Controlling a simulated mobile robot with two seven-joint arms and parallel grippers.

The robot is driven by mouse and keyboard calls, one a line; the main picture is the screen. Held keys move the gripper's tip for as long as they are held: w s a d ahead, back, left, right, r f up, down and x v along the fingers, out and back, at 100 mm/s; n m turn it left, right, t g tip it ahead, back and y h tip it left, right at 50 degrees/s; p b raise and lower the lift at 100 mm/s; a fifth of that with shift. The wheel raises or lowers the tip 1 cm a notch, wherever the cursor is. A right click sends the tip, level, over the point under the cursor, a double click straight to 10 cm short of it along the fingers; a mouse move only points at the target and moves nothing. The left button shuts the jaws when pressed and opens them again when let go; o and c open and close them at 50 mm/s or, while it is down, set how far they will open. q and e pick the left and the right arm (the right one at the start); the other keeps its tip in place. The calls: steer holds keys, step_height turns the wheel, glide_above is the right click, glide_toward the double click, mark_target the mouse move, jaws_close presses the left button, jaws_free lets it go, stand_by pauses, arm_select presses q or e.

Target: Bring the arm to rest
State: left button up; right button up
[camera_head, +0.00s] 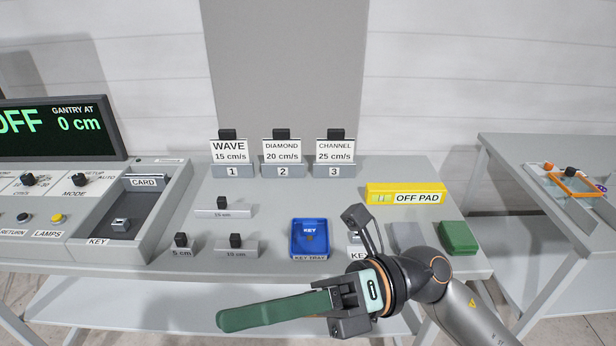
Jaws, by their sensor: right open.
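My right gripper (338,268) is in front of the grey table, low in the view, with its jaws spread wide apart. My right arm comes in from the lower right. My left gripper is out of view.
Near the gripper are a blue key tray (309,252) with a small item in it, a partly hidden KEY stand (356,251), a green block (458,237) and a yellow OFF PAD (404,196). Card holders (283,170) stand behind. A side table (520,152) is at right.

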steer(key=w+d+f+m+t+y, duration=0.1)
steer(key=w+d+m+t+y, duration=0.15)
steer(key=w+m+t, duration=0.55)
steer(key=w+d+f+m+t+y, duration=0.1)
steer(key=w+d+m+t, duration=0.2)
steer(key=m+t, duration=0.8)
steer(key=w+d+f+m+t+h+p, duration=0.1)
steer(key=w+d+f+m+t+h, duration=0.25)
steer(key=f+m+h, duration=0.4)
steer(key=w+d+f+m+t+h, duration=0.25)
steer(key=d+f+m+h, duration=0.25)
steer(key=f+m, duration=0.4)
steer(key=s+d+f+m+g+h, duration=0.3)
steer(key=s+f, duration=0.5)
steer(key=f, duration=0.4)
steer(key=s+d+f+m+g+h, duration=0.4)
steer(key=s+f, duration=0.4)
steer(key=f, duration=0.4)
steer(key=d+m+g, duration=0.1)
steer(key=m, duration=0.1)
steer(key=shift+s+d+m+g+p, duration=0.2)
steer(key=shift+m+g+p, duration=0.1)
steer(key=shift+m+g, duration=0.1)
steer(key=shift+a, duration=0.15)
